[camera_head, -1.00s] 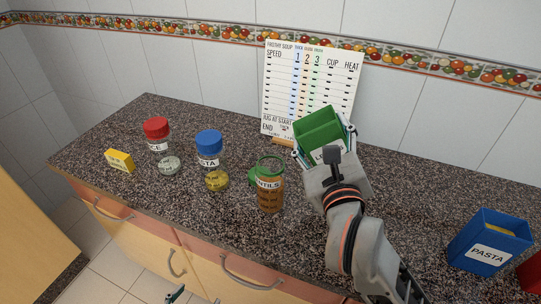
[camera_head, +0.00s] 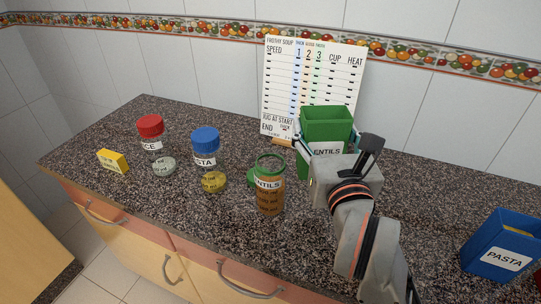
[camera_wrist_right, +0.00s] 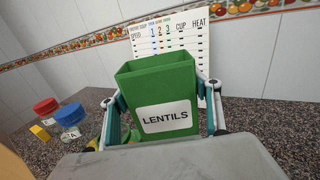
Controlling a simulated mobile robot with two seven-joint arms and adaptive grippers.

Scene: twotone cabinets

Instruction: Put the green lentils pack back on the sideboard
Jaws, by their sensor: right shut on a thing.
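The green lentils pack (camera_head: 326,122) is an open-topped box with a white LENTILS label. It stands roughly upright in front of the chart board in the head view. In the right wrist view the pack (camera_wrist_right: 158,85) fills the middle, with a finger on each side. My right gripper (camera_head: 327,148) is shut on it. The pack's lower part is partly hidden by my wrist, and I cannot tell whether it touches the sideboard (camera_head: 225,240). My left gripper is not in view.
Further left are a blue-lidded jar (camera_head: 206,145), a red-lidded jar (camera_head: 151,130) and a yellow box (camera_head: 113,161). A blue PASTA pack (camera_head: 501,248) is at right. The chart (camera_head: 285,85) stands behind.

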